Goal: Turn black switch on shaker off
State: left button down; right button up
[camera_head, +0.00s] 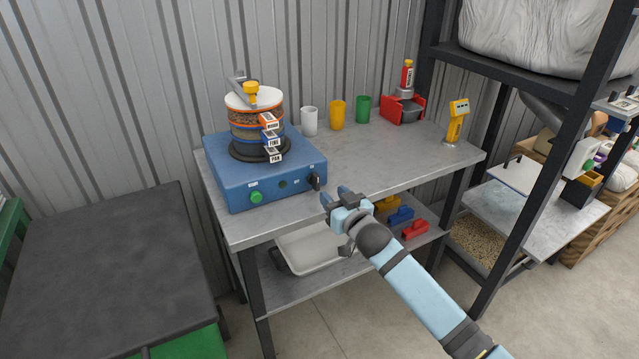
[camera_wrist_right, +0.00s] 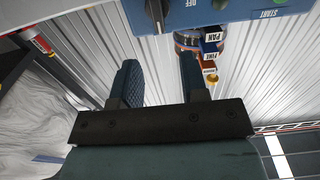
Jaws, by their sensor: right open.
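The shaker (camera_head: 238,187) is a blue box on the grey metal table, with a stack of sieves (camera_head: 255,125) clamped on top. Its black switch (camera_head: 315,182) is at the right end of the front panel. In the right wrist view the black switch (camera_wrist_right: 157,12) shows at the top edge, beside an OFF label; its setting is unclear. My right gripper (camera_head: 334,195) is open and empty, just in front and to the right of the switch, apart from it. Its two fingers also show in the right wrist view (camera_wrist_right: 160,78). My left gripper is not in view.
A green button (camera_head: 256,197) is on the panel's left. White (camera_head: 309,121), yellow (camera_head: 338,115) and green (camera_head: 363,109) cups stand behind on the table (camera_head: 400,160). A lower shelf holds a pale tray (camera_head: 310,250) and coloured items. A dark-topped bench (camera_head: 110,270) is at left.

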aim_at(318, 179)
jog(key=b+x, duration=0.1)
jog(key=x, duration=0.7)
jog(key=shift+d, duration=0.1)
jog(key=shift+s, duration=0.1)
jog(key=shift+c, duration=0.4)
grip_shut()
